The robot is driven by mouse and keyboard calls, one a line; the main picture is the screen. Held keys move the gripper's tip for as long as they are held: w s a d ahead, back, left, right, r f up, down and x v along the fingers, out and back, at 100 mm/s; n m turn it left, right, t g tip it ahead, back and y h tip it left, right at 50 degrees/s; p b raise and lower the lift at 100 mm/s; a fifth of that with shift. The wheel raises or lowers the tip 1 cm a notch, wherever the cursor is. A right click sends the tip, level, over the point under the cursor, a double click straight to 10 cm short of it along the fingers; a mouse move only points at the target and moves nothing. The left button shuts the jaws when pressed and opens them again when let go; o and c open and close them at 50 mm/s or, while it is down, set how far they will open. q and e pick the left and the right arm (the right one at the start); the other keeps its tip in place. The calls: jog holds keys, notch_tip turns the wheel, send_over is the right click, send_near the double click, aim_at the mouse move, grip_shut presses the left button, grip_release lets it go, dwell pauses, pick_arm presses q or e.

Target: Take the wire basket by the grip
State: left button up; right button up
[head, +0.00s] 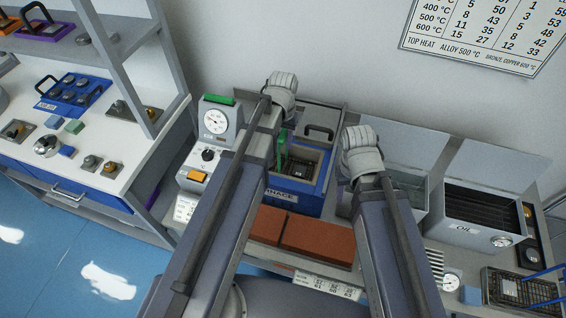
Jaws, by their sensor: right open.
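A dark wire basket (521,290) stands at the lower right end of the bench, with a blue grip (543,272) above it. A second dark wire basket (299,162) sits inside the open blue furnace box (313,197) at the middle, with an upright green grip (283,150). My two arms reach forward across the bench, the left one passing just left of the furnace box and the right one just right of it. No fingertips of either gripper can be made out. My arms hide part of the bench.
A dial unit (213,125) stands left of the furnace box. Reddish-brown blocks (318,238) lie in front of it. An oil tank (482,215) and a grey open tank (409,190) stand to the right. A white bench (95,140) is at left.

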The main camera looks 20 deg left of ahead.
pick_arm(q)
grip_shut()
dwell(0.9)
